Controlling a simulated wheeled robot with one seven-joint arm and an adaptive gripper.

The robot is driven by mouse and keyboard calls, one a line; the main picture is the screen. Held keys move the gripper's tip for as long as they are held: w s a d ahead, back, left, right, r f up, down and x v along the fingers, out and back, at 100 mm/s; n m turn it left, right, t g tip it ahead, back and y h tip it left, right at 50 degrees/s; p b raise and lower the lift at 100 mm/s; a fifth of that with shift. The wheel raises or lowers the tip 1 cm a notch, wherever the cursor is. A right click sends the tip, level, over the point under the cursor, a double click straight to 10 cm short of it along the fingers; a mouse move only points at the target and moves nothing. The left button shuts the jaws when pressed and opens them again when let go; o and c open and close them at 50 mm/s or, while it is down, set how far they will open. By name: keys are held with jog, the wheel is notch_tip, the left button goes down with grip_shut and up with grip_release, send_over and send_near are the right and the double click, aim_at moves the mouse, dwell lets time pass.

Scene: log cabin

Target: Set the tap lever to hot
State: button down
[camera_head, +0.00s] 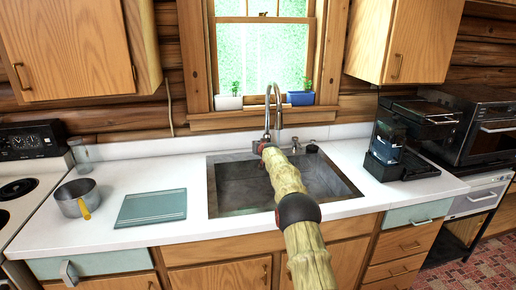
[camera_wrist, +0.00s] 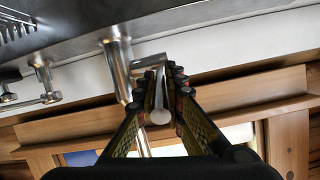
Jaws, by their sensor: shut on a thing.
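The chrome tap (camera_head: 278,107) stands behind the sink, under the window, with its tall curved spout. Its upright body (camera_wrist: 118,72) shows left of centre in the wrist view. The metal tap lever (camera_wrist: 160,113) sticks out from that body and runs between my fingers. My gripper (camera_wrist: 165,76) is shut on the lever, one finger on each side. In the head view my arm reaches across the sink and my gripper (camera_head: 262,148) is at the tap's base, too small there to show the fingers. My arm hides part of the sink, and the lever is hard to make out there.
The sink (camera_head: 228,188) is empty where visible. A pot (camera_head: 72,200) and a teal board (camera_head: 152,207) lie on the left counter. A coffee machine (camera_head: 385,140) stands right. Two planters (camera_head: 229,102) (camera_head: 300,98) sit on the sill. A metal fixture (camera_wrist: 45,85) stands beside the tap.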

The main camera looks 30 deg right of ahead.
jog(key=c, duration=1.8)
grip_release()
jog(key=shift+f, duration=0.1)
jog(key=shift+c, duration=0.2)
jog(key=shift+a, duration=0.2)
jog(key=shift+d, duration=0.1)
jog(key=shift+s+r, duration=0.4)
jog(key=shift+s, duration=0.2)
jog(key=v, duration=1)
jog(key=shift+s+a, duration=0.25)
jog(key=shift+s, duration=0.05)
